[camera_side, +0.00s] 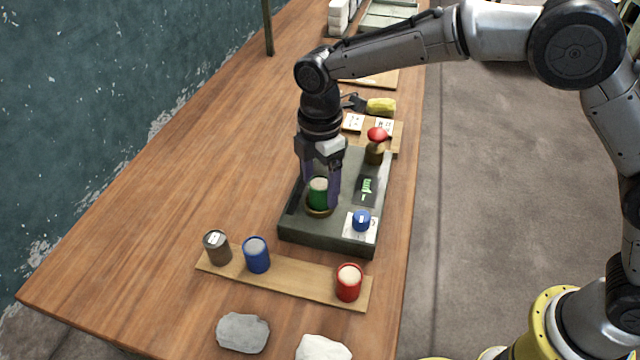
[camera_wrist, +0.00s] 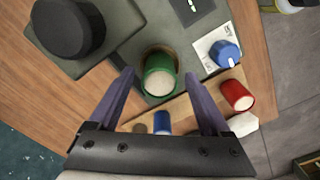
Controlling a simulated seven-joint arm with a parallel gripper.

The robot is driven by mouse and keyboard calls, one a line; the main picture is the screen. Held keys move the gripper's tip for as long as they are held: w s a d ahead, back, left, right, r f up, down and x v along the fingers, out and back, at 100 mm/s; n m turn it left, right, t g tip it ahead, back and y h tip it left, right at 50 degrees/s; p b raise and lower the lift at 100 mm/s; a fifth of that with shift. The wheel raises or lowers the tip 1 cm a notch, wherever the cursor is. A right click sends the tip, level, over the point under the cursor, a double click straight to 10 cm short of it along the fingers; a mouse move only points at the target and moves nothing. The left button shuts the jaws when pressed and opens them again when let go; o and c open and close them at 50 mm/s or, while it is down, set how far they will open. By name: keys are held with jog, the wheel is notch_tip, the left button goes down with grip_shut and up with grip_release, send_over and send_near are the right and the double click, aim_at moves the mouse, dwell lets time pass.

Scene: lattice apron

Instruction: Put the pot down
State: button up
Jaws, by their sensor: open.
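A green pot (camera_side: 318,193) with a pale top stands upright on a round brass-coloured seat on a dark grey-green device (camera_side: 325,241). My gripper (camera_side: 322,200) is open around the pot, one finger on each side. In the wrist view the green pot (camera_wrist: 159,75) shows just beyond and between the two fingertips (camera_wrist: 158,90), with a gap to each finger. On the device are a blue knob (camera_side: 361,220) on a white label, a small green display (camera_side: 366,188) and a red-topped button (camera_side: 377,135).
A wooden board (camera_side: 290,280) in front holds a grey pot (camera_side: 217,247), a blue pot (camera_side: 257,255) and a red pot (camera_side: 348,282). Two stones, one grey (camera_side: 242,332) and one white (camera_side: 322,347), lie at the front edge. The table's left side is clear.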

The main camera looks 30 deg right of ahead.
aim_at(321, 182)
notch_tip(321, 182, up, 12)
jog(key=shift+f, duration=0.25)
jog(key=s+d+r+m+t, duration=0.1)
jog(key=s+d+r+m, duration=0.35)
jog(key=d, duration=0.35)
jog(key=s+d+r+m+t, duration=0.1)
jog(key=s+d+r+m, duration=0.25)
jog(key=s+d, duration=0.3)
jog(key=s+d+f+m+t, duration=0.1)
jog(key=s+d+f+m, duration=0.2)
jog(key=s+d+m, duration=0.2)
jog(key=s+d+f+m+t, duration=0.2)
jog(key=s+d+f+m, duration=0.2)
jog(key=s, duration=0.7)
jog(key=shift+s+d+m+t, duration=0.25)
jog(key=shift+d+m, duration=0.35)
jog(key=shift+m, duration=0.5)
